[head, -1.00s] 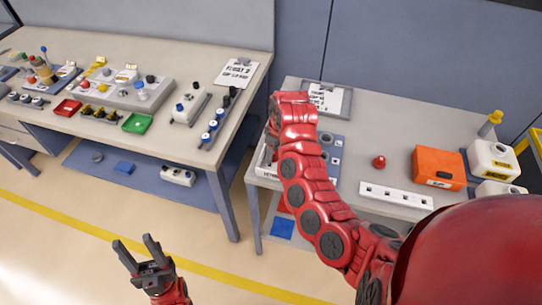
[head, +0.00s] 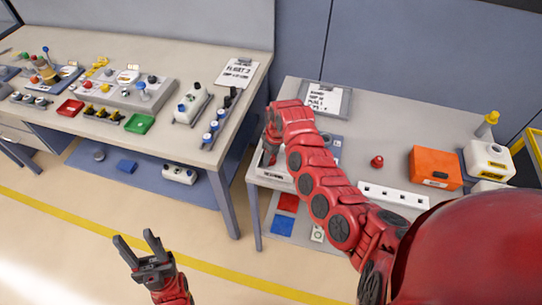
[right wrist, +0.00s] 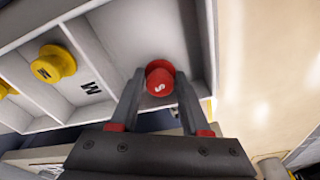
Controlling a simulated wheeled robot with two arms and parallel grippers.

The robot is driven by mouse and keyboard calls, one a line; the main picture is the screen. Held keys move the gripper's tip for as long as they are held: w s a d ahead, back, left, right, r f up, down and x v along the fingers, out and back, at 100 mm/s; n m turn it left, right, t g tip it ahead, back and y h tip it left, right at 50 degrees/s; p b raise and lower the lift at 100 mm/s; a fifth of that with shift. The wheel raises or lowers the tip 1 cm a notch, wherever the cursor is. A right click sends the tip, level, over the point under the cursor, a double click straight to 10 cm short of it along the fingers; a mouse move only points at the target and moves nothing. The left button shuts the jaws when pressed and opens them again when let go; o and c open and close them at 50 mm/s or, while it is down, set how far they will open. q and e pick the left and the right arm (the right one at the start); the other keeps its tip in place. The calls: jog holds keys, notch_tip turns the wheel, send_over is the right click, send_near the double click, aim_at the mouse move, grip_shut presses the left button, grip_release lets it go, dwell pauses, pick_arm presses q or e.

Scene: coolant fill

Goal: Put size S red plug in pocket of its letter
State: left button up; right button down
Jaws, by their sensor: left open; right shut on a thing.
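In the right wrist view my right gripper (right wrist: 160,100) is shut on a red plug (right wrist: 160,78) marked S. The plug is over the end compartment of a pale divided tray (right wrist: 110,20); I cannot tell whether it touches the floor. No letter shows in that compartment. The neighbouring compartment is marked M and holds a yellow plug (right wrist: 53,64). In the head view my right arm reaches to the tray (head: 272,177) at the left of the right table, and its fingers are mostly hidden. My left gripper (head: 140,250) is open and empty, away from both tables.
Another red plug-like piece (head: 377,162) stands on the right table (head: 400,125). Near it are a white strip (head: 393,197), an orange box (head: 435,168) and a white container (head: 488,158). A clipboard (head: 325,99) lies behind my arm. The left table holds several fixtures.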

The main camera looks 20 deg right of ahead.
jog(key=shift+c, duration=1.9)
grip_release()
jog(key=shift+f, duration=0.1)
